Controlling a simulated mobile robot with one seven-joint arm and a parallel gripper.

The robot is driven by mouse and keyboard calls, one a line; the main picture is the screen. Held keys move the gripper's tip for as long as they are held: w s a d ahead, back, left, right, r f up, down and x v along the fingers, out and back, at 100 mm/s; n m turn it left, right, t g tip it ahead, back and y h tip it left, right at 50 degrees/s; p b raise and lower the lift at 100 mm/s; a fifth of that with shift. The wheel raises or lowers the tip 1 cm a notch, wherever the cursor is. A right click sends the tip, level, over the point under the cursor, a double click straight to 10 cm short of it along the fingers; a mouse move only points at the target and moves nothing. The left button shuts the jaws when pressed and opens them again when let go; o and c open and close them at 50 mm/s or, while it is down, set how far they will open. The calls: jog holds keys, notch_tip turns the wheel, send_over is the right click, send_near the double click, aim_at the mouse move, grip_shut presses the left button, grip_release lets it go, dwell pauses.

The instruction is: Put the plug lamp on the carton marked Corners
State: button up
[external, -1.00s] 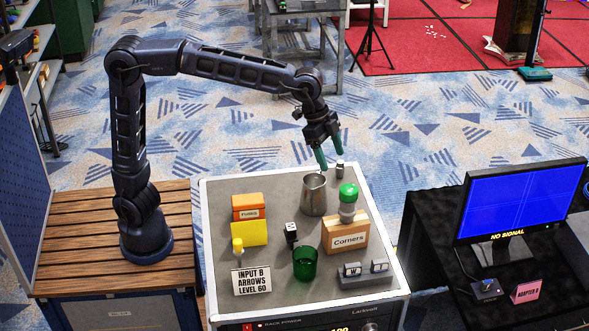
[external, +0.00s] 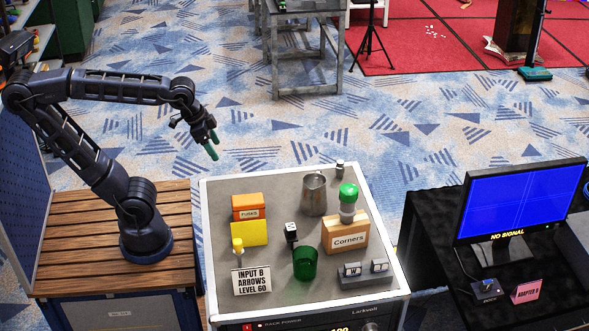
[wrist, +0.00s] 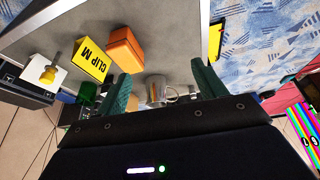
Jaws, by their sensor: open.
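The plug lamp (external: 348,193), which I take to be the piece with a green dome and grey body, stands upright. It appears to rest on top of the brown carton marked Corners (external: 348,238), at the right of the grey cart top. My gripper (external: 212,148) is open and empty, in the air beyond the cart's far left corner, well away from lamp and carton. In the wrist view its two green fingers (wrist: 160,78) are spread apart with nothing held between them. I cannot make out the lamp or the carton in the wrist view.
The cart top (external: 215,203) also holds a metal mug (external: 314,195), an orange box (external: 249,206), a yellow card (external: 249,233), a green cup (external: 305,264), a small black piece (external: 291,234), a sign (external: 251,281) and grey blocks (external: 350,272). A monitor (external: 522,205) stands at right.

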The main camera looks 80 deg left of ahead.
jog(key=shift+n+y, duration=0.4)
jog(key=shift+n, duration=0.1)
jog(key=s+f, duration=0.1)
jog(key=s, duration=0.1)
jog(key=s+a+f, duration=0.1)
jog(key=s+f, duration=0.1)
jog(key=shift+s+a+f, duration=0.1)
jog(key=shift+a, duration=0.1)
